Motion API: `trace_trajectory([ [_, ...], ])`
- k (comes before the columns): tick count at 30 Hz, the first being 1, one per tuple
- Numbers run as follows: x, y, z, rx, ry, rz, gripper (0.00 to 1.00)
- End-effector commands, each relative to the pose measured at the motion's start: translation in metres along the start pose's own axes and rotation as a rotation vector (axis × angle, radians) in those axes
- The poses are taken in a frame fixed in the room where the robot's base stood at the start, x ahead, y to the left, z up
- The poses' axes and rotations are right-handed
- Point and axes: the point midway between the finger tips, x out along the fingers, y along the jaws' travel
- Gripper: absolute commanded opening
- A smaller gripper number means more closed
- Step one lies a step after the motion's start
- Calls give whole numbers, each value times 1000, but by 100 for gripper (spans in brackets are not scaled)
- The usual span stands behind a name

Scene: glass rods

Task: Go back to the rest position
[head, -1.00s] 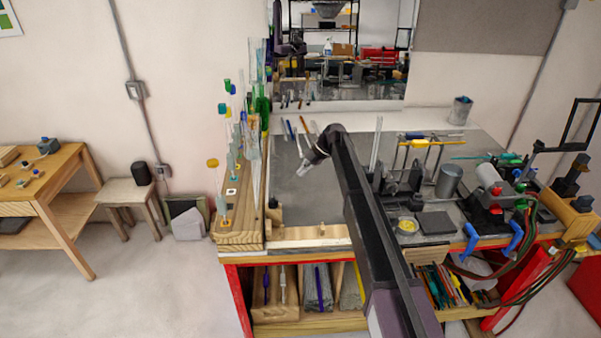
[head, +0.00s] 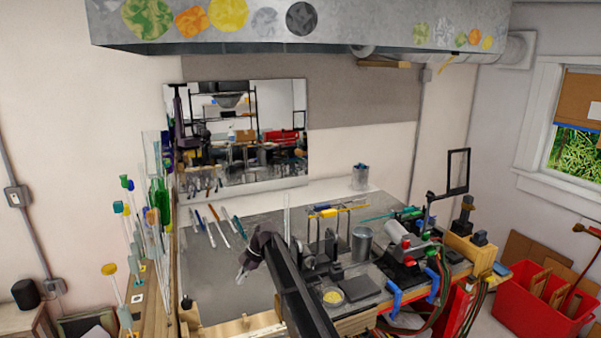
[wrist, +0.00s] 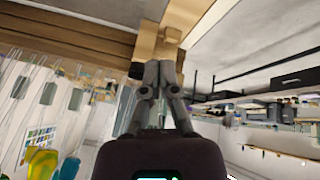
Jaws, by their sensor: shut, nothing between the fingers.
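My gripper (head: 243,277) hangs above the left part of the grey workbench top (head: 210,268) in the head view, at the end of my dark arm. In the wrist view my gripper (wrist: 160,66) has its two grey fingers together, with nothing between them. No object is held.
Glass rods with coloured tops (head: 157,195) stand in a wooden rack at the bench's left. Several thin tools lie at the back left. A torch (head: 405,245), a metal cup (head: 361,243) and rod stands are on the right. A hood (head: 300,25) hangs above.

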Motion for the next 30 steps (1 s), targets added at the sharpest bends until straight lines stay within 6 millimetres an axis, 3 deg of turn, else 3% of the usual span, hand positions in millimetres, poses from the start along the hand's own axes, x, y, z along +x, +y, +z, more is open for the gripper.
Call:
trace_trajectory([
  [1, 4, -26, 9, 74, -19, 0, 0],
  [15, 4, -188, 76, 827, -204, 46, 0],
  [30, 13, -361, 116, 1622, -382, 217, 0],
])
